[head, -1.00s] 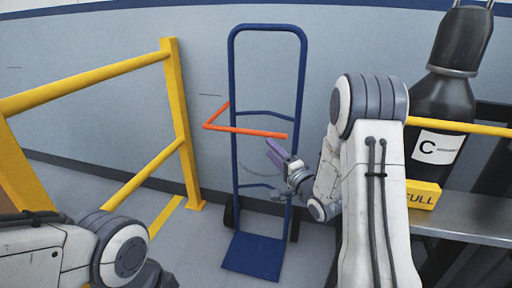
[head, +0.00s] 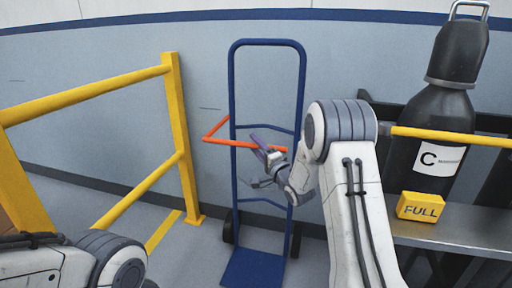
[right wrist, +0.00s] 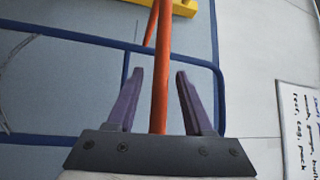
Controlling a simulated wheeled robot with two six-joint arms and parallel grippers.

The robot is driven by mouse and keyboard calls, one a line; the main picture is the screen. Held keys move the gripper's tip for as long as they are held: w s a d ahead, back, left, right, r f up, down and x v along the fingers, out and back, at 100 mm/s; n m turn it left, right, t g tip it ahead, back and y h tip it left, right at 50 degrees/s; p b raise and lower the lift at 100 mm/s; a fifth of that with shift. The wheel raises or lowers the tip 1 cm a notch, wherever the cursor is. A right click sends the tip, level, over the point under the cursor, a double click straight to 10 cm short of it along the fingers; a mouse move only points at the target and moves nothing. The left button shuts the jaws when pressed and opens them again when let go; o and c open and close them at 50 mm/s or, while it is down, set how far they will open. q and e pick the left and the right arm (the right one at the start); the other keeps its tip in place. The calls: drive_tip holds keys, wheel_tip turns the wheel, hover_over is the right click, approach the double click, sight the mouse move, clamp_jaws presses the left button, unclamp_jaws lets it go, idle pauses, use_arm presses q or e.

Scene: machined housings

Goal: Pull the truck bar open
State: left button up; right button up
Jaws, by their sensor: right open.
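The blue hand truck (head: 232,90) stands upright by the wall, and its frame also shows in the right wrist view (right wrist: 60,38). Its orange bar (head: 222,142) sticks out from the left upright, bends at a corner and runs right across the front. My right gripper (head: 262,145) is at the right part of this bar. In the right wrist view, the open purple fingers (right wrist: 159,75) stand on either side of the orange bar (right wrist: 161,60), with a gap on each side. My left gripper is out of view; only part of that arm shows at lower left.
A yellow railing (head: 176,120) stands left of the truck. At right, a black cylinder (head: 428,115) stands behind a yellow bar (head: 450,137), with a yellow FULL tag (head: 421,206) by a grey shelf (head: 450,236). Some floor between railing and truck is clear.

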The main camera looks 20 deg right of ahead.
drive_tip(key=shift+c, duration=0.4)
clamp_jaws()
idle(0.9)
